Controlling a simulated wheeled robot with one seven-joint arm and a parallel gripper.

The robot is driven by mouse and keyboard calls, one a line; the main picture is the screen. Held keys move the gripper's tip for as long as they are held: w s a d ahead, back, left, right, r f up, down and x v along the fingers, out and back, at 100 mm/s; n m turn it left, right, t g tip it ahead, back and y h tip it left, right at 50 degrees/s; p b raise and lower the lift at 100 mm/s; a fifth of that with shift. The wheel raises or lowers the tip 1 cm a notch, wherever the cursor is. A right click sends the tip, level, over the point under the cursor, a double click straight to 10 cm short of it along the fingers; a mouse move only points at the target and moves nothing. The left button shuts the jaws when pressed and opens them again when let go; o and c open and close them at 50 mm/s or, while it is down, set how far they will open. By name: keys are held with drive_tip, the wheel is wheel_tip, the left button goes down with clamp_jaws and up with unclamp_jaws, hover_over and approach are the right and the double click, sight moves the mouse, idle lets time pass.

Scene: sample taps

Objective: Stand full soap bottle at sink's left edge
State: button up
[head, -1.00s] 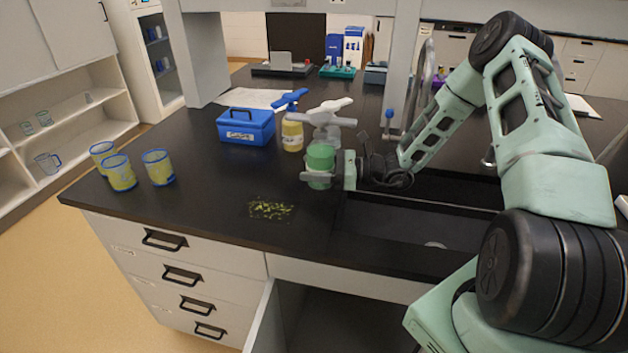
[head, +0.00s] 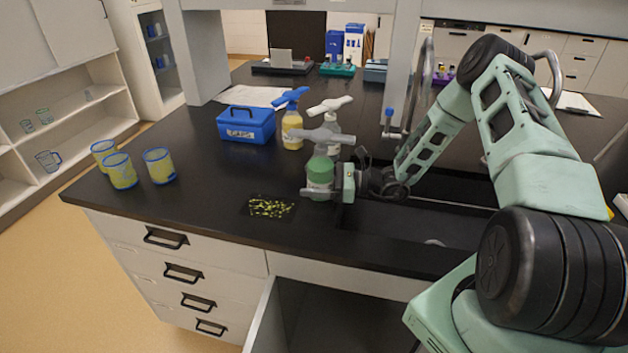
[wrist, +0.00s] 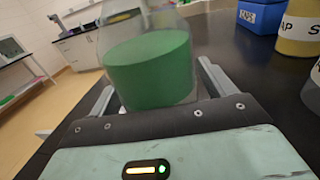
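A soap bottle with green liquid and a grey pump top (head: 320,172) stands upright just left of the sink. My gripper (head: 318,192) comes from the right and is closed around its lower part. In the wrist view the green bottle (wrist: 150,68) fills the space between the two fingers. I cannot tell whether its base touches the counter. The sink basin (head: 400,230) is a dark opening to the right. A yellow soap bottle with a blue top (head: 292,130) and a pale bottle with a white top (head: 332,122) stand behind.
A blue box (head: 246,125) stands back left on the black counter (head: 215,180). Several yellow-filled beakers (head: 121,172) stand at the left end. A patch of yellow-green bits (head: 268,207) lies left of the bottle, near the front edge. The tap (head: 418,95) rises behind the sink.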

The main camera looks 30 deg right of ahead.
drive_tip(key=shift+r, duration=0.15)
drive_tip(key=b+v, duration=0.3)
drive_tip(key=v, duration=0.9)
idle(0.3)
